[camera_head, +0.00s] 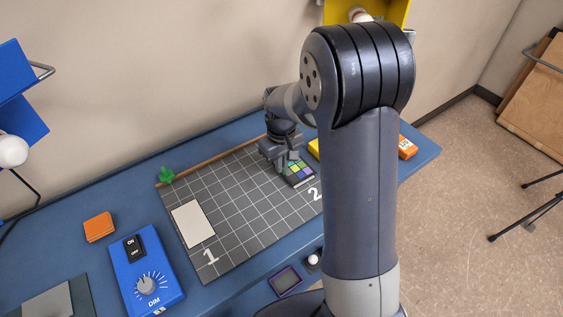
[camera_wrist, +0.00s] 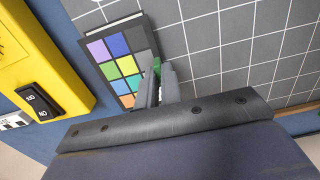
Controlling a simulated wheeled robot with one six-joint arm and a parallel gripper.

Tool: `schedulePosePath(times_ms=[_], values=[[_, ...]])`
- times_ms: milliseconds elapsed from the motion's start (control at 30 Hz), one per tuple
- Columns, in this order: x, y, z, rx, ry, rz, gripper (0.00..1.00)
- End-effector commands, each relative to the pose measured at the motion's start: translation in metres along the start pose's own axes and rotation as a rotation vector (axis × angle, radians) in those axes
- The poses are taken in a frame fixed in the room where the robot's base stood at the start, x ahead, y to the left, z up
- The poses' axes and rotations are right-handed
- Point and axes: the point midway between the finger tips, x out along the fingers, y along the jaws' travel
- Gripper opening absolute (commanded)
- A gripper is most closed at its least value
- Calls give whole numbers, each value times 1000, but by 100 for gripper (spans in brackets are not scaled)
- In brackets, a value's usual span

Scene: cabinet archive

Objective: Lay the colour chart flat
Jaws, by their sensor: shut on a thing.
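The colour chart (camera_head: 299,172) is a dark card with coloured squares, near the "2" corner of the dark gridded mat (camera_head: 245,195). In the wrist view the chart (camera_wrist: 116,58) shows purple, blue, green, yellow and orange patches beside the mat's grid. My gripper (camera_head: 280,165) is down at the chart's left side in the head view. In the wrist view its fingers (camera_wrist: 157,88) are closed at the chart's edge, with a small green bit between them. The fingers hide part of the chart. I cannot tell how far it is tilted off the mat.
A yellow device (camera_wrist: 38,60) with a black switch lies close beside the chart. A white card (camera_head: 192,224) lies on the mat near the "1". The middle of the mat is clear.

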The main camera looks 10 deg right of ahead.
Motion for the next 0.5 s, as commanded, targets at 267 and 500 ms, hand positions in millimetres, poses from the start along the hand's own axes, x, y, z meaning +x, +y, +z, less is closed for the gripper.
schedulePosePath(times_ms=[267, 500], values=[[3, 0, 0, 0, 0, 0, 0], [10, 0, 0, 0, 0, 0, 0]])
